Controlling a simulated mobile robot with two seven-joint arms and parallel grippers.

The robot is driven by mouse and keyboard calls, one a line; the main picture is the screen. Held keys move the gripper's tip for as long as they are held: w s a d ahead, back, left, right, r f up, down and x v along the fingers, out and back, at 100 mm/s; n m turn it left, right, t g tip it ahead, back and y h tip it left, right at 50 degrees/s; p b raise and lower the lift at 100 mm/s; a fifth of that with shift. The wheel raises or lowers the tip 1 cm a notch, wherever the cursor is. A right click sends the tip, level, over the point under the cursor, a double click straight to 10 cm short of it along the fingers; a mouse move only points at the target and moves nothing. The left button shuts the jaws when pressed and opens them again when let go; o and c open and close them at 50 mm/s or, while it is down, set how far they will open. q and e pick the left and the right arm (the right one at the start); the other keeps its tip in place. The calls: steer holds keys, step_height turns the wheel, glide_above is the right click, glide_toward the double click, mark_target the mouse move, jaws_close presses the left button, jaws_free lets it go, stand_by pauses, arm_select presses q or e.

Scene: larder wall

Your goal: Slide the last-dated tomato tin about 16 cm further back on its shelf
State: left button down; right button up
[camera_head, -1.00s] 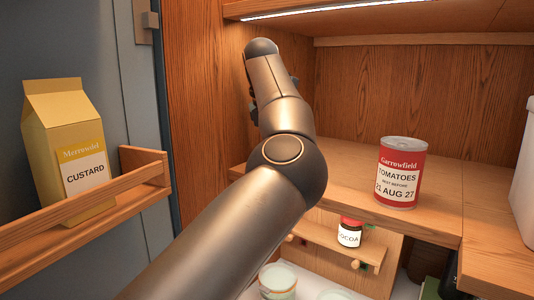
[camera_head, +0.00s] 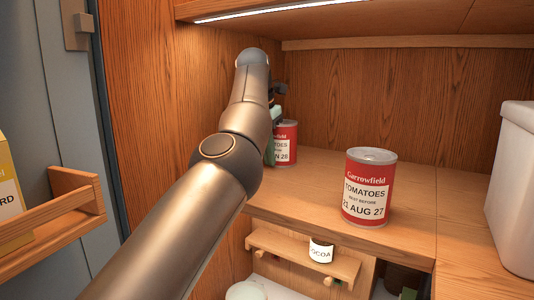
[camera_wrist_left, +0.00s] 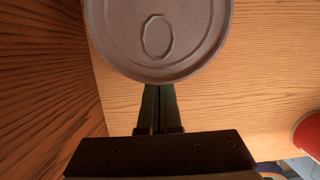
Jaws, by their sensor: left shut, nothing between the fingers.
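The red tomato tin dated 21 AUG 27 (camera_head: 366,190) stands upright near the shelf's front edge, right of my left arm. A second red tomato tin (camera_head: 287,140), its label ending in "26", stands further back on the left, partly hidden by my arm. My left gripper (camera_head: 270,158) is shut and empty, pointing down beside this second tin. In the left wrist view the shut fingers (camera_wrist_left: 158,92) meet the rim of a grey tin lid (camera_wrist_left: 165,40); I cannot tell whether they touch. A red tin's edge (camera_wrist_left: 309,136) shows at right. My right gripper is not in view.
The wooden shelf (camera_head: 320,182) is clear behind and beside the AUG 27 tin. A white container (camera_head: 515,190) stands at right. The wooden side wall (camera_head: 215,90) is close to my left arm.

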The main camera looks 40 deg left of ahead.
arm_select(q)
steer(key=shift+s, duration=0.1)
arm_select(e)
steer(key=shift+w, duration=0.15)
arm_select(q)
steer(key=shift+r, duration=0.5)
steer(key=shift+v, duration=1.15)
steer(key=s+b, duration=0.1)
steer(key=b, duration=0.1)
steer(key=s+b, duration=0.2)
steer(key=s+f+b, duration=0.1)
steer(key=b, duration=0.1)
steer(key=shift+s+d, duration=0.2)
steer(key=shift+d, duration=0.05)
steer(key=s+b, duration=0.1)
steer(key=s, duration=0.1)
steer(key=s+b, duration=0.1)
steer(key=s, duration=0.1)
steer(key=s+b, duration=0.1)
steer(key=s, duration=0.1)
steer(key=shift+s+d+r, duration=0.2)
steer(key=shift+d+r, duration=0.1)
steer(key=shift+d, duration=0.05)
steer(key=shift+s+b, duration=0.3)
steer(key=shift+s, duration=0.3)
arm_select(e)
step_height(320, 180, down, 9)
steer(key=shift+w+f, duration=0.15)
